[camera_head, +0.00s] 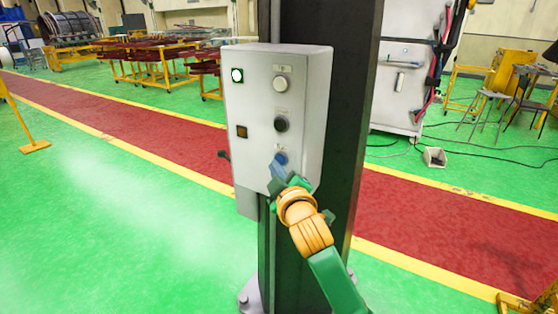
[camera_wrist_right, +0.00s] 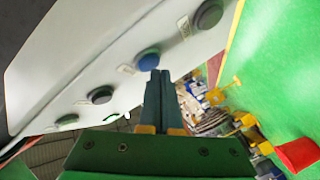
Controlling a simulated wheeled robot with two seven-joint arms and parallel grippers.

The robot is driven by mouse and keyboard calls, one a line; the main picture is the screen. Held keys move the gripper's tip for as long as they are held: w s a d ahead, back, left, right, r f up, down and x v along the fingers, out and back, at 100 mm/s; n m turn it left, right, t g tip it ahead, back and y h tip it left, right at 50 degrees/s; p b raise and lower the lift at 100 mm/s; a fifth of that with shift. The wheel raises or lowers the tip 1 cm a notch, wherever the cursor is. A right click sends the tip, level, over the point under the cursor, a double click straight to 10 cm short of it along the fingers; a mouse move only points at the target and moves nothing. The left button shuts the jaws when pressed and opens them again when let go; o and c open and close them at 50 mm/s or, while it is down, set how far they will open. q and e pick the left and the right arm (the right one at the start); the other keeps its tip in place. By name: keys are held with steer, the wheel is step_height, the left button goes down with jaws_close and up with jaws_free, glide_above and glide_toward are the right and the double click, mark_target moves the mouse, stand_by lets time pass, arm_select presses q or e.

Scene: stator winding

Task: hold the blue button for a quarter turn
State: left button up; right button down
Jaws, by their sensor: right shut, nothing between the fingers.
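The blue button (camera_head: 282,157) is on the front of a light grey control box (camera_head: 256,97), low in its right column. It also shows in the right wrist view (camera_wrist_right: 148,59). My right gripper (camera_head: 277,167) reaches up from below right, its fingers closed together with nothing between them. In the wrist view its fingertips (camera_wrist_right: 160,73) are right at the lower edge of the blue button. I cannot tell whether they touch or press it. The gripper hides the face below the button in the head view. My left gripper is not in view.
Above the blue button are a dark button (camera_head: 281,123) and a white button (camera_head: 280,83). A grey button (camera_wrist_right: 208,14) sits on the other side. A lit lamp (camera_head: 237,75) and an unlit amber lamp (camera_head: 242,132) are left. The box is on a dark column (camera_head: 345,130).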

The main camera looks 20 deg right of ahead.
steer(key=shift+w+d+r, duration=0.1)
steer(key=shift+w+d, duration=0.15)
steer(key=shift+d, duration=0.05)
stand_by(0.5)
steer(key=shift+a, duration=0.1)
stand_by(4.4)
steer(key=shift+s+a+p, duration=0.45)
steer(key=shift+a+p, duration=0.05)
steer(key=shift+a, duration=0.1)
steer(key=shift+s+a+p, duration=0.3)
steer(key=shift+s+a, duration=0.5)
steer(key=shift+a, duration=0.15)
steer(key=shift+s+a+p, duration=0.25)
steer(key=shift+s+a, duration=0.5)
steer(key=shift+a, duration=0.2)
